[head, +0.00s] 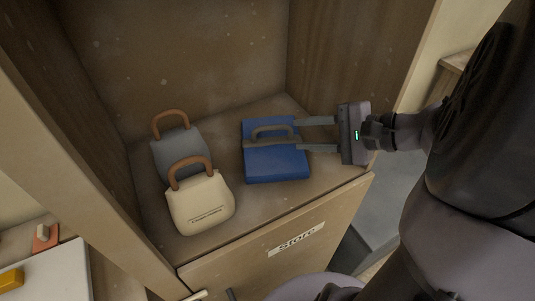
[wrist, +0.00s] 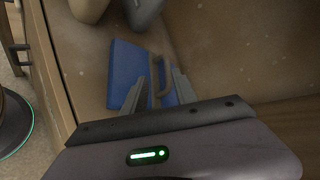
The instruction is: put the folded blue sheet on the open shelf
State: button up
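The folded blue sheet (head: 275,165) lies flat on the open shelf (head: 245,208), towards its right side. A grey-brown band with an arched handle (head: 272,130) sits on top of it. My gripper (head: 299,134) reaches in from the right, its two fingers apart, with the tips at the sheet's right edge and over it. In the wrist view, the blue sheet (wrist: 126,70) lies beyond the fingers, and the handle (wrist: 154,72) shows between and ahead of the open fingertips (wrist: 163,72). I cannot tell whether the fingers touch the handle.
A grey bag (head: 180,150) and a cream bag (head: 200,205) with brown handles stand left of the sheet. Shelf walls rise left, right and behind. A panel labelled "Store" (head: 296,239) is below. A white surface (head: 50,275) holds a yellow item (head: 11,279) at lower left.

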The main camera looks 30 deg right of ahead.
jog(key=s+a+n+g+h, duration=0.1)
jog(key=s+a+n, duration=0.2)
jog(key=a, duration=0.3)
jog(key=s+a+n+g+h, duration=0.2)
jog(key=s+a+n, duration=0.1)
jog(key=a+n, duration=0.2)
jog(key=s+a+f+n+g+h, duration=0.1)
jog(key=s+a+n+h, duration=0.1)
jog(key=a, duration=0.5)
jog(key=shift+s+a+n+g, duration=0.2)
jog(key=shift+s+n+g, duration=0.1)
jog(key=shift+s+n, duration=0.65)
